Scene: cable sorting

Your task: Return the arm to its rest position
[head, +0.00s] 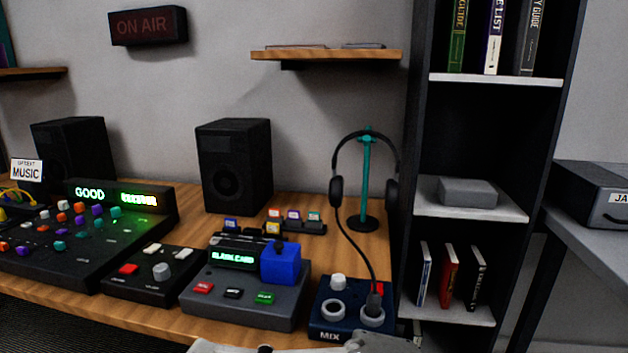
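Pale grey parts of my own body show along the bottom edge of the head view, in front of the desk. Neither gripper's fingers can be seen. The headphones (336,190) hang on a teal stand (366,180), and their black cable (357,253) runs down to a plug in the right socket of the dark blue MIX box (324,322). A blue block (280,263) sits on the right part of a grey device (245,297) with a lit green display.
The wooden desk (300,210) also holds a mixing console (90,235), a small black box (152,277), speakers (233,165) and small coloured cartridges (293,215). A black shelf (410,130) rises at the right. Yellow cable (17,195) lies at far left.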

